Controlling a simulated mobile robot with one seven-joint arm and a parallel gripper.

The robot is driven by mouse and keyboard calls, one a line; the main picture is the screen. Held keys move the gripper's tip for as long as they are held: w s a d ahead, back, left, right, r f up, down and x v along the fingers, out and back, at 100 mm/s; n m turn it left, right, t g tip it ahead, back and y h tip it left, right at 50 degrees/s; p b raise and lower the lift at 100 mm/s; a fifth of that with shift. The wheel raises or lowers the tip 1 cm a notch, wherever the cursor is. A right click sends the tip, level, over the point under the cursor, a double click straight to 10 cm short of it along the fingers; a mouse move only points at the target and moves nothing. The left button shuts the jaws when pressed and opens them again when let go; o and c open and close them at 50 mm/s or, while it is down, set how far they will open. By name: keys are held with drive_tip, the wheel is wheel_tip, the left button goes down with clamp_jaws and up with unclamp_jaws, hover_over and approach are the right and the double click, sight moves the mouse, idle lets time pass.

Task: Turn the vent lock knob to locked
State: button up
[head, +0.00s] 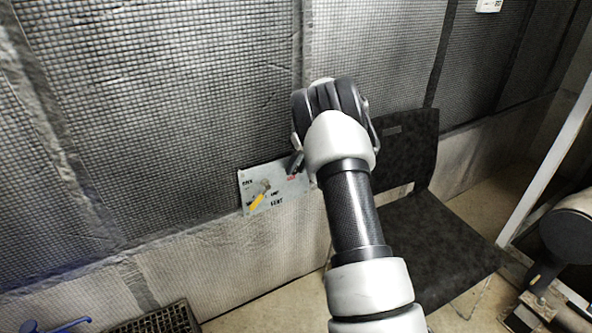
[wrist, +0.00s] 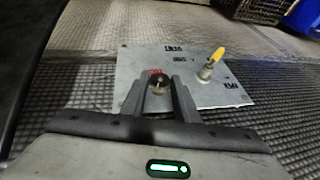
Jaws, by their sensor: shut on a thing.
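A light grey panel (head: 290,191) is mounted on the meshed wall, and it shows tilted in the wrist view (wrist: 133,63). A small dark round knob (wrist: 158,83) sits on the panel beside a red label. My gripper (wrist: 158,90) has one finger on each side of the knob and is shut on it. A yellow-handled lever (wrist: 215,56) stands on the same panel, to the right of my fingers; it also shows in the head view (head: 258,200). In the head view my wrist hides the knob. The knob's pointing direction is too small to tell.
A black chair (head: 420,225) stands close to the wall, behind and right of my arm. A dark crate (head: 158,320) and a blue handle-like thing (head: 68,326) are at the lower left. The wall left of the panel is clear.

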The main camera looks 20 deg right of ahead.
drive_tip(key=y, duration=0.1)
drive_tip(key=d+y, duration=0.1)
drive_tip(key=y, duration=0.1)
drive_tip(key=shift+w+f+m+y, duration=0.1)
drive_tip(key=shift+f+m+y, duration=0.1)
drive_tip(key=shift+m+y, duration=0.15)
drive_tip(key=shift+f+m+g+y+b, duration=0.15)
drive_tip(key=shift+m+g+y+b, duration=0.2)
drive_tip(key=shift+y+b, duration=0.95)
drive_tip(key=shift+y, duration=0.45)
drive_tip(key=o, duration=1.1)
drive_tip(key=shift+c, duration=0.2)
wheel_tip(320, 180, up, 10)
drive_tip(key=p, duration=0.3)
